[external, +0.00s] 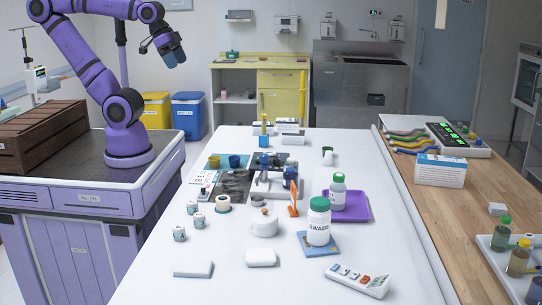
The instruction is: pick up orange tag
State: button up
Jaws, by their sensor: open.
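An orange tag (293,199) stands tilted, narrow in this view, near the middle of the white table (215,275). It is just left of the purple tray (354,208) and behind the white swab jar with a green lid (318,227). My gripper (174,58) is open and empty. It is raised high at the upper left, beyond and well above the table, far from the tag. The gap between its fingers is hard to make out at this size.
A small green-lidded bottle (338,190) stands on the purple tray. A metal tray (263,184) with instruments lies left of the tag, and a round white container (264,224) is in front.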

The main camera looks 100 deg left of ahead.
jog(key=w+d+f+g, duration=0.1)
jog(key=w+d+g, duration=0.1)
jog(key=w, duration=1.2)
jog(key=n+g, duration=0.3)
send_over(294, 194)
jog(key=a, duration=0.3)
jog(key=f, duration=3)
jog(key=shift+d+f, duration=0.25)
jog(key=shift+f, duration=0.05)
jog(key=shift+a+f, duration=0.1)
jog(key=shift+f, duration=5.5)
jog(key=c, duration=1)
